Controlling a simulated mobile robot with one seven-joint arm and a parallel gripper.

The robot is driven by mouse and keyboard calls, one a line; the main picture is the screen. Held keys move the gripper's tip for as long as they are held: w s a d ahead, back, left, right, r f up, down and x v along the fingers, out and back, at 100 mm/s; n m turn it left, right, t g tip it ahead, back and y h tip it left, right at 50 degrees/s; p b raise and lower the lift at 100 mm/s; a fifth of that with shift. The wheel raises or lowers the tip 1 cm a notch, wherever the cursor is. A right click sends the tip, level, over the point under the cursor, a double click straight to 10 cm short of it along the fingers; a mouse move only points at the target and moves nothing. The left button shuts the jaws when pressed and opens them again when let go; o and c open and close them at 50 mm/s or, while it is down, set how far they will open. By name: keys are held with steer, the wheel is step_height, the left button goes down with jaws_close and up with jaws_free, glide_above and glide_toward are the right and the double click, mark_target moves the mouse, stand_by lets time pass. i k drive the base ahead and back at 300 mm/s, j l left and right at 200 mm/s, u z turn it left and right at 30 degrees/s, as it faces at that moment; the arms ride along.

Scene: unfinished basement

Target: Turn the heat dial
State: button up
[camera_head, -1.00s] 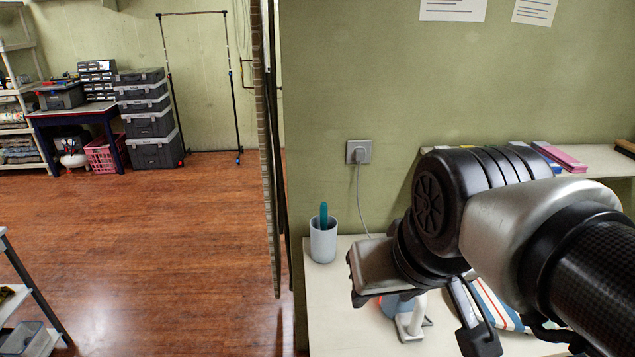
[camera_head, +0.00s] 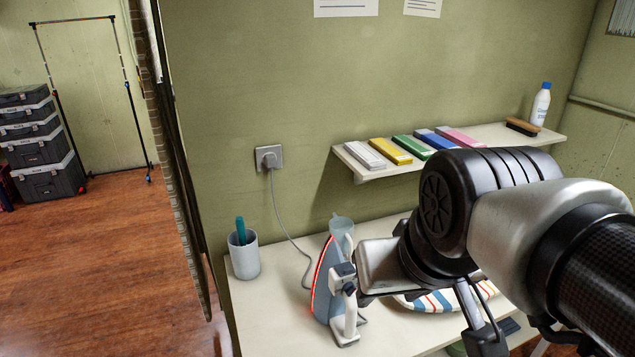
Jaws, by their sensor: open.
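An iron (camera_head: 324,282) stands upright on its heel on the pale table, with a grey soleplate edged in red and a white handle. A small dark and grey part (camera_head: 343,275) shows on its handle side; I cannot tell for sure whether it is the heat dial.
A cord runs from the wall socket (camera_head: 268,158). A shelf (camera_head: 350,166) with coloured boxes hangs above.

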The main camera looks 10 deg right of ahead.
mark_target(349, 288)
steer(key=k+j+z, duration=0.1)
steer(key=j+z, duration=0.25)
steer(key=k+j+z, duration=0.15)
steer(key=j+z, duration=0.15)
steer(key=j, duration=0.15)
